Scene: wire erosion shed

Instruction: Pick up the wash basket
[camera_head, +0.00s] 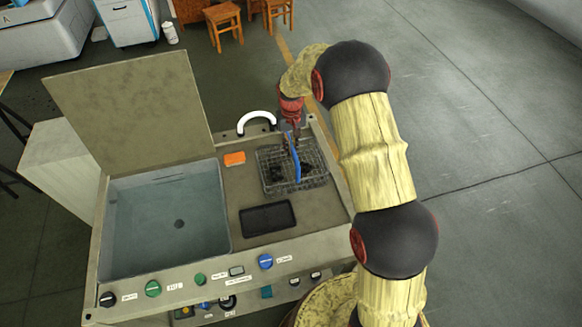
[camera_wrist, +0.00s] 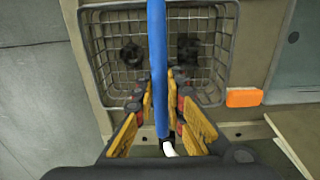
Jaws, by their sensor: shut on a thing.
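The wash basket is a dark wire-mesh basket (camera_head: 317,178) with a blue handle (camera_head: 297,167), at the right of the wash station's top. In the wrist view the basket (camera_wrist: 91,62) lies beyond my fingers, and the blue handle (camera_wrist: 157,50) runs down the middle between them. Two dark round parts (camera_wrist: 132,54) lie inside. My gripper (camera_head: 290,142) reaches down over the basket. In the wrist view my gripper (camera_wrist: 160,92) is closed with a finger on each side of the handle. I cannot tell whether the basket's bottom touches the top.
An orange block (camera_head: 234,158) and a black shallow tray (camera_head: 267,217) lie near the basket. A white curved spout (camera_head: 257,118) stands behind. A water-filled basin (camera_head: 165,230) with a raised lid (camera_head: 130,105) is at left. Knobs line the front; open floor lies right.

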